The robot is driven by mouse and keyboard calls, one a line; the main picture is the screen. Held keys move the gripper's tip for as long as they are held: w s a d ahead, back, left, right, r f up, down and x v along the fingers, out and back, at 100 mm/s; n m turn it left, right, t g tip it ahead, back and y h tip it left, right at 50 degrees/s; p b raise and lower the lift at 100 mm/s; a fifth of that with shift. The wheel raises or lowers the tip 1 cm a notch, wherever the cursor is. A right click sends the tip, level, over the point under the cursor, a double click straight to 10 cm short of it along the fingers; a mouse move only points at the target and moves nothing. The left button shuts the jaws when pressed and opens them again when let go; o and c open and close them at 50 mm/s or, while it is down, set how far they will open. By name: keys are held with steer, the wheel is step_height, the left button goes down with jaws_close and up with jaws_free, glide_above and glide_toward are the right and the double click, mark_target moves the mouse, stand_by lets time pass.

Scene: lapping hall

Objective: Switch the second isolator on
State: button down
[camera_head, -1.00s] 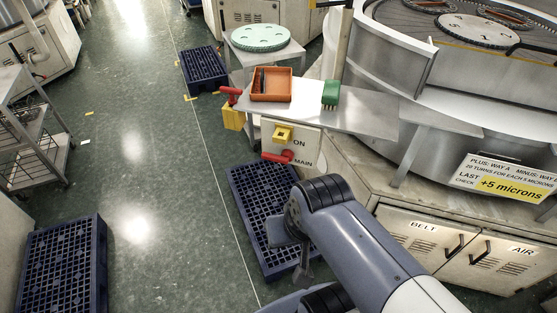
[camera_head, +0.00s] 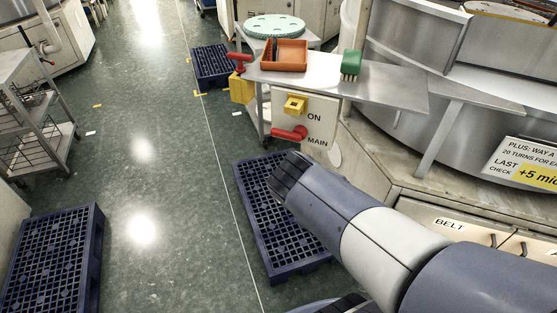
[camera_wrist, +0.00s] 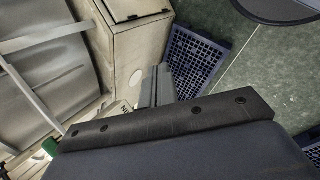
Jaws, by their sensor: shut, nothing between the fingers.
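The panel (camera_head: 318,107) on the end of the bench cabinet carries a yellow switch (camera_head: 296,103) beside the word ON. Below it a red handle (camera_head: 289,133) lies roughly sideways above the word MAIN. Another red handle (camera_head: 240,60) stands out by a yellow box (camera_head: 242,88) to the left. Which of these is the second isolator I cannot tell. My gripper (camera_wrist: 156,80) is shut and empty in the wrist view, and part of a printed label (camera_wrist: 125,107) shows beside its fingers. In the head view my arm hides the gripper. Contact with the panel is not visible.
The steel bench top (camera_head: 325,75) holds an orange tray (camera_head: 284,66) and a green brush (camera_head: 351,64). A blue pallet (camera_head: 256,215) lies on the floor below the panel, partly behind my arm. Cabinets stand at the right. The floor aisle (camera_head: 150,180) at left is clear.

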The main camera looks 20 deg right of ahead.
mark_target(289, 132)
steer(key=w+d+f+n+t+h+b, duration=0.35)
steer(key=w+f+n+h+b, duration=0.35)
steer(key=w+f+n+b, duration=0.75)
steer(key=w+a+f+n+t+b, duration=0.2)
steer(key=w+a+n+t+b, duration=0.5)
steer(key=b, duration=0.9)
steer(key=w+a+t, duration=0.3)
steer(key=shift+w+a, duration=0.25)
steer(key=shift+r+t, duration=0.1)
steer(key=shift+t, duration=0.15)
steer(key=w+d+r+b, duration=0.3)
steer(key=w+d+r, duration=0.3)
steer(key=w, duration=0.1)
steer(key=shift+w+d+r, duration=0.15)
steer(key=shift+d+r, duration=0.05)
